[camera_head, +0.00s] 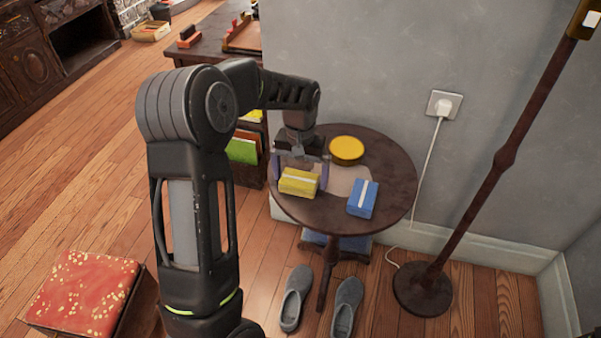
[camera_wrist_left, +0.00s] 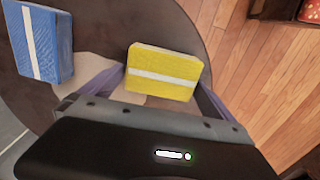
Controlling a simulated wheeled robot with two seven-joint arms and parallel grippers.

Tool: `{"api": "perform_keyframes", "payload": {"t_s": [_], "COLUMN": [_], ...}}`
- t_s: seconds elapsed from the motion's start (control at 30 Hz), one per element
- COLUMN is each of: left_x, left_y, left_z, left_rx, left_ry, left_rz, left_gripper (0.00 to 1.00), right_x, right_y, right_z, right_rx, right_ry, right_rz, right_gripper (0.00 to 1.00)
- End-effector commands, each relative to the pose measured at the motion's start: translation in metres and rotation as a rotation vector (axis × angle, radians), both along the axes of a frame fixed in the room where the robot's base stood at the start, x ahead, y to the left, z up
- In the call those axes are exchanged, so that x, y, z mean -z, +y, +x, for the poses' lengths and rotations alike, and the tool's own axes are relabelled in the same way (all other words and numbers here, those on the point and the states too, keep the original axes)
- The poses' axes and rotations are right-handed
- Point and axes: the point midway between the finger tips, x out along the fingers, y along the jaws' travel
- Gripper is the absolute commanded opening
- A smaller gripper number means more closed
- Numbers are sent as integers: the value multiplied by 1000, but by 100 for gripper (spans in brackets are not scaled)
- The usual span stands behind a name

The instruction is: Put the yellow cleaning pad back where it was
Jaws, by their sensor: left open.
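The yellow cleaning pad (camera_head: 298,182), a small block with a white stripe, lies on the left part of the round dark table (camera_head: 392,172). It also shows in the left wrist view (camera_wrist_left: 163,71). My left gripper (camera_head: 302,180) is open over the table, its two fingers on either side of the yellow pad. In the left wrist view the pad lies between the fingertips (camera_wrist_left: 160,82); I cannot tell whether they touch it. My right gripper is not in view.
A blue pad (camera_head: 362,199) with a white stripe lies at the table's front right. A yellow round object (camera_head: 346,149) is at the back. A pale mat (camera_head: 340,181) lies between them. A lamp pole (camera_head: 490,175) stands right; grey slippers (camera_head: 346,305) are below.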

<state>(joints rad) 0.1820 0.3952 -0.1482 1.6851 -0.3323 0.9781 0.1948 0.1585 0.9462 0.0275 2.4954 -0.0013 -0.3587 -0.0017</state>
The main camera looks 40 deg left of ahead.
Motion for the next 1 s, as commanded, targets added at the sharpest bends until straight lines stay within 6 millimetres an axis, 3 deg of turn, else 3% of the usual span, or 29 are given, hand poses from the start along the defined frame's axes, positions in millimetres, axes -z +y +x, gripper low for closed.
{"api": "perform_keyframes", "payload": {"t_s": [0.27, 0.8, 1.0], "left_x": [-11, -110, -124], "left_y": [0, 0, 0], "left_z": [0, 1, 0], "left_rx": [0, 1, 1], "left_ry": [-1, -3, 0], "left_rz": [0, 1, 0], "left_gripper": [100, 100, 100], "right_x": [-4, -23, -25], "right_y": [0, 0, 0], "right_z": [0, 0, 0], "right_rx": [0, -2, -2], "right_ry": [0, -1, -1], "right_rz": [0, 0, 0], "right_gripper": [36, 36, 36]}}
